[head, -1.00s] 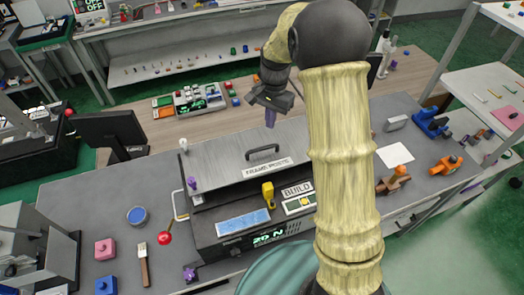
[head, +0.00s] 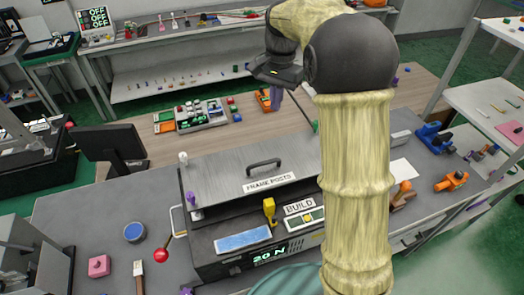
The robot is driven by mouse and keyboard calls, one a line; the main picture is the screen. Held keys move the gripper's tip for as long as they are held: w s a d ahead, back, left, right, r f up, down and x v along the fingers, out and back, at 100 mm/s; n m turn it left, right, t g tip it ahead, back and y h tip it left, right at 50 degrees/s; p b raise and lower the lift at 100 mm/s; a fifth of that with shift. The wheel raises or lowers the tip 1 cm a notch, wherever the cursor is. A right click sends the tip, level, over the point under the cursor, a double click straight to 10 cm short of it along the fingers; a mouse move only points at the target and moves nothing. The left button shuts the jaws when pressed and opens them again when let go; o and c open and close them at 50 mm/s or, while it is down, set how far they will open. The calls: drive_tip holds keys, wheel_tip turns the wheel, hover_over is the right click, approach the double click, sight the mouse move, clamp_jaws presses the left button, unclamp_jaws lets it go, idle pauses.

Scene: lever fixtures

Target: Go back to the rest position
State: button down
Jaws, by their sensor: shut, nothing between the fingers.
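My arm rises on the right of the head view in a yellow sleeve and bends left at a dark joint. The fingers look closed and empty, in the air above and behind the grey machine labelled FRAME POSTS (head: 220,167). The gripper appears apart from the machine's lid and handle (head: 265,167). My arm hides part of the machine's right side and the bench behind it.
The machine has a red-knobbed lever (head: 161,255) at its left and a BUILD panel (head: 304,215) in front. A dark monitor (head: 110,140) stands at left. Orange (head: 452,180) and blue (head: 433,137) fixtures sit at right. A button box (head: 200,115) stands behind.

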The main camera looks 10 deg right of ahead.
drive_tip(key=s+d+f+n+t+b, duration=0.1)
drive_tip(key=s+d+f+n+b, duration=0.1)
drive_tip(key=s+f, duration=0.5)
drive_tip(key=s+d+f+n+t+b, duration=0.2)
drive_tip(key=s+f+n, duration=0.3)
drive_tip(key=s, duration=0.8)
wheel_tip(320, 180, down, 3)
drive_tip(key=shift+s+d+f+t+h, duration=0.15)
drive_tip(key=shift+s+d+t+h, duration=0.2)
drive_tip(key=shift+d, duration=0.5)
idle(0.8)
